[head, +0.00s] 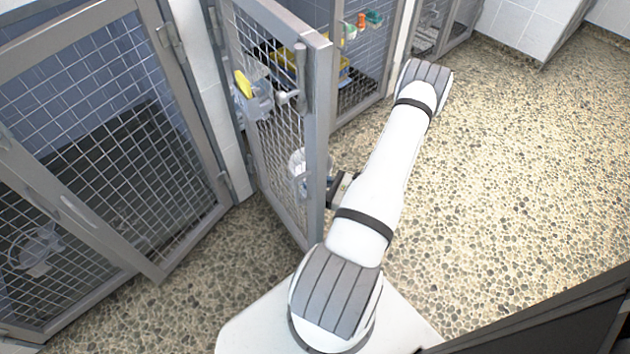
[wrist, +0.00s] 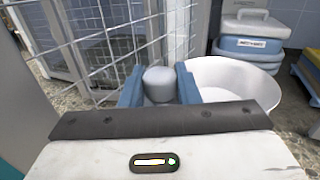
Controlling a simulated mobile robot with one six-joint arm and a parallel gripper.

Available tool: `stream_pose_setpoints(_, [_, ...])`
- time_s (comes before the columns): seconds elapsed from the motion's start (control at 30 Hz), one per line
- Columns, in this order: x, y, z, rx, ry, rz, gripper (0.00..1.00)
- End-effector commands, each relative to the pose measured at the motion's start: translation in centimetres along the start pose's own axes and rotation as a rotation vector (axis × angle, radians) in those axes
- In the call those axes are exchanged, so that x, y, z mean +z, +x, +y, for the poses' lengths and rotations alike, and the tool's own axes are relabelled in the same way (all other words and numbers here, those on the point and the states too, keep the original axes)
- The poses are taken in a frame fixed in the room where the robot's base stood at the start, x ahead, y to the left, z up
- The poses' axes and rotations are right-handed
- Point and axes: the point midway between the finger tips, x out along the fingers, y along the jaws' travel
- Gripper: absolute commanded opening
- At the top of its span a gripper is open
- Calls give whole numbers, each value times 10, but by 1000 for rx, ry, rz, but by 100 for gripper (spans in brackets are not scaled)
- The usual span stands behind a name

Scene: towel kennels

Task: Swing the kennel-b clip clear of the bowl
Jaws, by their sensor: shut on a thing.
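In the wrist view, my gripper (wrist: 160,88) has its two blue fingers on either side of a short grey rounded piece (wrist: 160,74), shut on it. I take this piece to be the clip; the rest of it is hidden. A white bowl (wrist: 240,74) is just right of the fingers, beside the mesh door (wrist: 100,40). In the head view, the bowl (head: 297,163) shows through the mesh of the open door (head: 318,130). My gripper (head: 335,188) is at the door's right edge, its fingertips mostly hidden.
A white and blue lidded box (wrist: 250,32) stands behind the bowl, with a yellow item (wrist: 311,70) at the right edge. Closed mesh doors (head: 110,150) stand at left. Pebbled floor (head: 530,150) is clear at right.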

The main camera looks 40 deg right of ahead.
Motion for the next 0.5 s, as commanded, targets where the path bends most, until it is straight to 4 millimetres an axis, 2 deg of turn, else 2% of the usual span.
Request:
stream_pose_setpoints(0.17, [0, 0, -1, 90, -3, -3, 6])
stream_pose_setpoints(0.47, [0, 0, 0, 100, -2, -2, 6])
stream_pose_setpoints(0.5, [0, 0, 0, 100, -1, -1, 32])
